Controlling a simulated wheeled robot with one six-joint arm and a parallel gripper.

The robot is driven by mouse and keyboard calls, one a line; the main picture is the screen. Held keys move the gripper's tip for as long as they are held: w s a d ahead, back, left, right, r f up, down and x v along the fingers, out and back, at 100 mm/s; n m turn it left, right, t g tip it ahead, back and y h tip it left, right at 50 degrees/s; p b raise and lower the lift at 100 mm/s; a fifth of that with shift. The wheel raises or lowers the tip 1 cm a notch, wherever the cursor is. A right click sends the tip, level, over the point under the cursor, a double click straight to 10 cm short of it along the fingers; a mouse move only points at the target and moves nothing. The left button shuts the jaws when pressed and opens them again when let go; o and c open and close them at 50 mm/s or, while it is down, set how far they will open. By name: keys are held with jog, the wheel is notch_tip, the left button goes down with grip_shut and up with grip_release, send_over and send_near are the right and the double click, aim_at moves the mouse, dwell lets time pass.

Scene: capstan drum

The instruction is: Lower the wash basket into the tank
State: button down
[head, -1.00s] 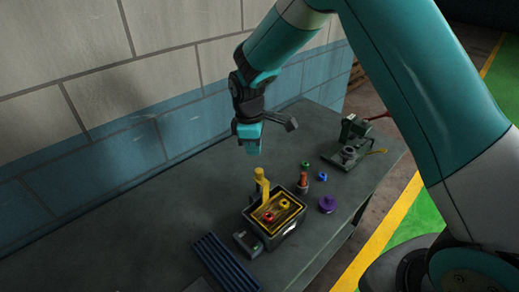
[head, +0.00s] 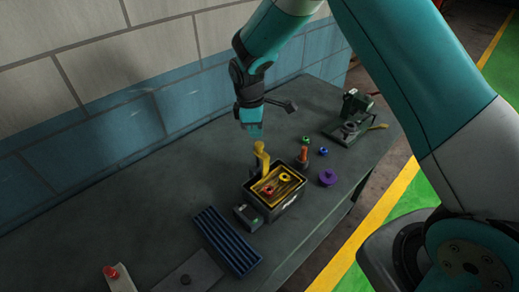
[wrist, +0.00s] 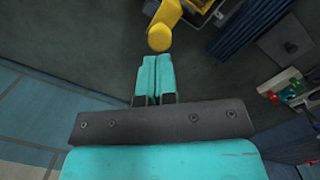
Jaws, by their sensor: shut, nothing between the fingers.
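The yellow wash basket (head: 262,189) sits within the dark tank (head: 289,206), its rim near the tank's top. A red ring and a yellow ring lie in it. How deep it sits is hard to tell. Its yellow upright handle (head: 261,160) rises at the back left and also shows in the wrist view (wrist: 160,38). My gripper (head: 252,136) is above the handle in the head view. In the wrist view its teal fingers (wrist: 155,60) are together and empty, with their tips just short of the handle's rounded end. I see no clear contact.
A small control box (head: 248,217) and a blue ribbed rack (head: 227,240) lie left of the tank. An orange peg (head: 302,158), blue ring (head: 324,152) and purple disc (head: 327,177) stand to its right. A green machine (head: 354,116) is farther back. The bench's left side is mostly clear.

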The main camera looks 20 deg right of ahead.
aim_at(257, 152)
jog(key=shift+s+d+f+b, duration=0.15)
jog(key=shift+f+b, duration=0.65)
jog(key=shift+f, duration=0.85)
jog(key=shift+f, duration=0.25)
notch_tip(257, 152, down, 5)
jog(key=b, duration=0.3)
jog(key=shift+r+b, duration=0.1)
jog(key=shift+b, duration=0.2)
jog(key=shift+r+p, duration=0.3)
jog(key=shift+r, duration=0.05)
jog(key=a, duration=0.1)
jog(key=w+a+r, duration=0.1)
jog(key=shift+w+a, duration=0.2)
jog(key=shift+a, duration=0.15)
